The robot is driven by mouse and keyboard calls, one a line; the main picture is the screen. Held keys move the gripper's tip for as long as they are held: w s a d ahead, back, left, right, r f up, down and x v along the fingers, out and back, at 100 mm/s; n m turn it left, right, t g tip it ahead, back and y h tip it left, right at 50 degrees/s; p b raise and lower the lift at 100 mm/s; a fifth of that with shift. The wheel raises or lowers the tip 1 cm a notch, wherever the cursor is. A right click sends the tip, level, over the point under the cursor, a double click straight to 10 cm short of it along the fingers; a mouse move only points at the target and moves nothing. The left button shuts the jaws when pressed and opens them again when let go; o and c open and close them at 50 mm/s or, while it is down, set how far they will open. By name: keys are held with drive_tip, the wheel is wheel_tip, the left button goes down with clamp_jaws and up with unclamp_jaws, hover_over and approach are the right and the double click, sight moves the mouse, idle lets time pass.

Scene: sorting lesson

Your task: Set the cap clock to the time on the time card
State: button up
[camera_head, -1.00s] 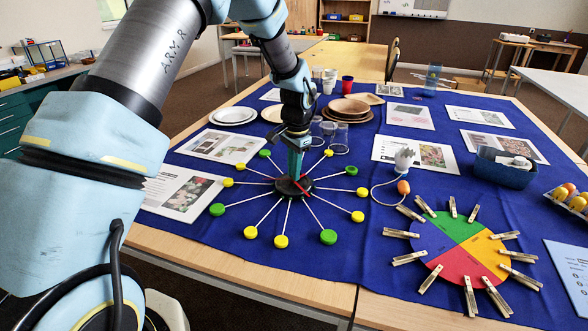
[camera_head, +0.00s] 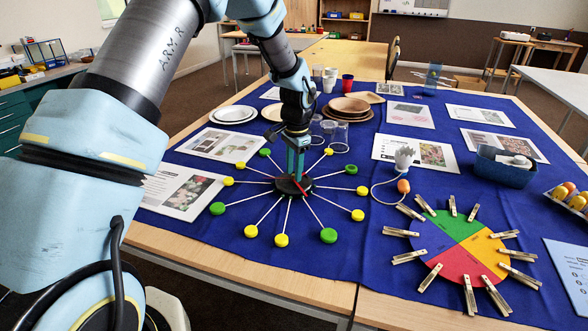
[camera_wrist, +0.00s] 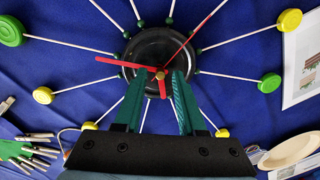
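The cap clock (camera_head: 293,186) lies on the blue cloth, a black hub with white sticks ending in yellow and green caps. In the wrist view, its black hub (camera_wrist: 158,45) carries a thick red hand (camera_wrist: 118,63) pointing left and a long thin red hand (camera_wrist: 205,24) pointing up and right. My gripper (camera_head: 296,176) points down over the hub. In the wrist view, my gripper's two teal fingers (camera_wrist: 161,78) stand apart, with the yellow pivot and a short red tail showing between them. Contact with a hand cannot be told. I cannot tell which card is the time card.
Right of the clock lie a coloured disc (camera_head: 457,243) ringed with wooden pegs and a bulb with a tube (camera_head: 403,186). Printed cards (camera_head: 222,145), plates (camera_head: 234,115), clear cups (camera_head: 330,130) and a blue basket (camera_head: 503,168) surround it. Bare cloth lies in front of the clock.

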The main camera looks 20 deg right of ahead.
drive_tip(key=shift+o, duration=0.2)
drive_tip(key=shift+r, duration=0.15)
wheel_tip(320, 180, up, 10)
drive_tip(key=b, duration=0.1)
drive_tip(key=shift+s+r, duration=0.25)
drive_tip(key=shift+s, duration=0.1)
idle(0.3)
drive_tip(key=a+r+n+p, duration=0.1)
drive_tip(key=a+n, duration=0.3)
drive_tip(key=a, duration=0.7)
drive_tip(key=a+r+n, duration=0.2)
drive_tip(key=a+n, duration=0.1)
drive_tip(key=a, duration=0.7)
drive_tip(key=s+a+n+p, duration=0.1)
drive_tip(key=s+a+n, duration=0.7)
drive_tip(key=a, duration=0.8)
drive_tip(key=shift+s+f+t, duration=0.15)
drive_tip(key=shift+s+t, duration=0.25)
drive_tip(key=shift+s, duration=0.7)
drive_tip(key=shift+o, duration=0.4)
